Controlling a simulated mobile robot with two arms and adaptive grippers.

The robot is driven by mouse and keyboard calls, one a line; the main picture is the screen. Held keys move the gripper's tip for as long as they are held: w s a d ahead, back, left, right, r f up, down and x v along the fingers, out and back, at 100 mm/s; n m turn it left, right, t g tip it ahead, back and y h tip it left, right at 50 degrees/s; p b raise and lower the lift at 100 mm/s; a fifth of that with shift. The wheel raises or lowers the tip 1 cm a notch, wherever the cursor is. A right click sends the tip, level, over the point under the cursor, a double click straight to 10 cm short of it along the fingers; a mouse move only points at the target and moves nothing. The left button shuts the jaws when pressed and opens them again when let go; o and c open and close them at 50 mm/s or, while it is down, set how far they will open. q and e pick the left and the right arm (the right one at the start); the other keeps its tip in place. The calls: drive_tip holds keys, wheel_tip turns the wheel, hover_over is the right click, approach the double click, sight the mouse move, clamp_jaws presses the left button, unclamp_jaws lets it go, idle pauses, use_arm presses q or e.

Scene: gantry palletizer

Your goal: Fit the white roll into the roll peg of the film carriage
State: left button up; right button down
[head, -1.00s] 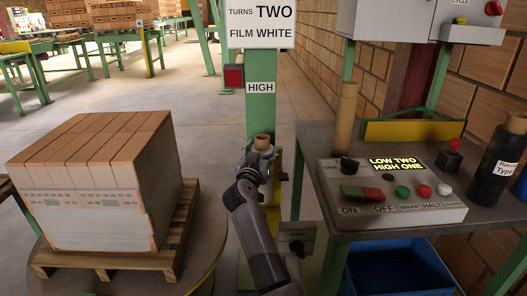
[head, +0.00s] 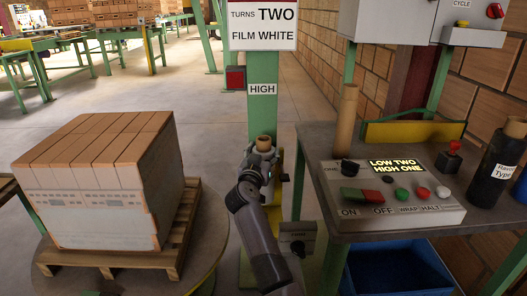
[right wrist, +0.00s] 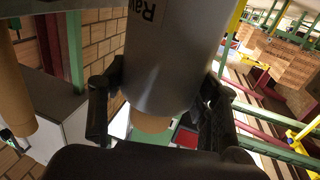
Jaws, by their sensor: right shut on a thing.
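My right gripper (head: 258,163) is in front of the green mast (head: 262,112), below its HIGH label. In the right wrist view its fingers (right wrist: 160,112) are shut on either side of a pale grey-looking roll (right wrist: 172,55), which I take for the white roll. It bears partly cut-off black lettering, and a brown core (right wrist: 150,122) sticks out of its end. In the head view a brown core end (head: 264,142) shows just above the gripper; the gripper and arm hide most else there. I cannot make out the carriage's roll peg. My left gripper is out of view.
At right, a table holds a control panel (head: 388,200), an upright brown tube (head: 345,122) and a black labelled roll (head: 497,165). A blue bin (head: 395,268) is below. At left, stacked cartons (head: 100,180) stand on a pallet (head: 185,240) on a round platform.

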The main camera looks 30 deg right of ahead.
drive_tip(key=shift+r, duration=0.2)
drive_tip(key=shift+f, duration=0.6)
wheel_tip(320, 180, down, 2)
drive_tip(key=shift+f, duration=0.2)
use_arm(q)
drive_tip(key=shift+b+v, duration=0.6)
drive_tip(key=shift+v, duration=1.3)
use_arm(e)
drive_tip(key=shift+f, duration=1.2)
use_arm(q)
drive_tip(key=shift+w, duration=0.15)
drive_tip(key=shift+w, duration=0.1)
